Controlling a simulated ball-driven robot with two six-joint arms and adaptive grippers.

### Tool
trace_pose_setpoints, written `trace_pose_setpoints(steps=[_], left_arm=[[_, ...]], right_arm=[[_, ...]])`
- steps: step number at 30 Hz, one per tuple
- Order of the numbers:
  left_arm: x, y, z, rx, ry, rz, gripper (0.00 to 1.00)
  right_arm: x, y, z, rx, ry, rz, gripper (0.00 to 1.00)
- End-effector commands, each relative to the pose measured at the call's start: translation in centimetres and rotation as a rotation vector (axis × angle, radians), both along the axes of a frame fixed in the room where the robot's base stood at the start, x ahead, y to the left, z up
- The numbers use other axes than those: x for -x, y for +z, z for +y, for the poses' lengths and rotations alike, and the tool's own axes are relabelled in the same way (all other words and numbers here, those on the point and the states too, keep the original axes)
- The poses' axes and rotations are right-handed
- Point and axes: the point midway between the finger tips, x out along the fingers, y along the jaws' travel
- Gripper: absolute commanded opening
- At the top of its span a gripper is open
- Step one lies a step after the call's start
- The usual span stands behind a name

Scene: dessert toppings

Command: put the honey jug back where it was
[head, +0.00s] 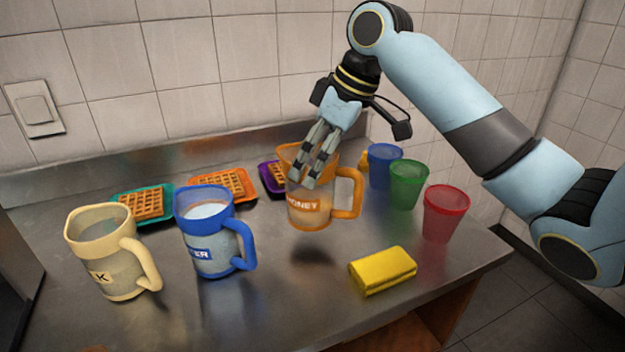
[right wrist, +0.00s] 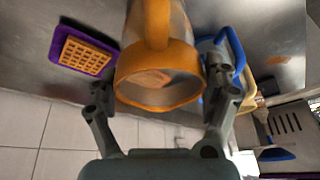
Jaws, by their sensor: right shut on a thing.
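The honey jug (head: 309,213) is orange with a see-through body and a "HONEY" label, its handle to the right in the head view. My right gripper (head: 303,180) is shut on the jug at its upper part, reaching down from above. The jug hangs above the counter, with a dark shadow below it. In the right wrist view the jug (right wrist: 158,85) sits between the two fingers, its orange rim towards the camera and some honey inside. My left gripper is not in view.
A blue water jug (head: 207,255) and a cream jug (head: 100,265) stand left. Blue (head: 383,165), green (head: 407,185) and red (head: 445,213) cups stand right. A yellow sponge (head: 382,270) lies in front. The counter between sponge and blue jug is clear.

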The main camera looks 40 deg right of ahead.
Motion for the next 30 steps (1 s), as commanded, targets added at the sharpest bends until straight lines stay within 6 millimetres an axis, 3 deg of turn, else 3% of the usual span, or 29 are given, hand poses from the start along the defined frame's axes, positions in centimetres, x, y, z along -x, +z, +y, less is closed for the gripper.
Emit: trace_pose_setpoints(steps=[6,15,25,26,30], left_arm=[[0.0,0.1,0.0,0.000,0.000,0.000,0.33],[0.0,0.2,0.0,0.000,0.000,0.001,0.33],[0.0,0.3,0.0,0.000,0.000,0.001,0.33],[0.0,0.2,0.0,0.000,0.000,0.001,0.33],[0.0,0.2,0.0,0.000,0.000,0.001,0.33]], right_arm=[[-0.6,-0.7,0.6,0.001,0.001,-0.002,0.25],[-0.6,-4.3,0.5,0.002,0.001,-0.002,0.25],[-0.6,-4.5,0.5,0.001,0.001,-0.003,0.25],[-0.5,-4.7,0.5,0.002,0.001,0.000,0.85],[-0.5,-4.7,0.5,0.002,0.001,0.000,1.00]])
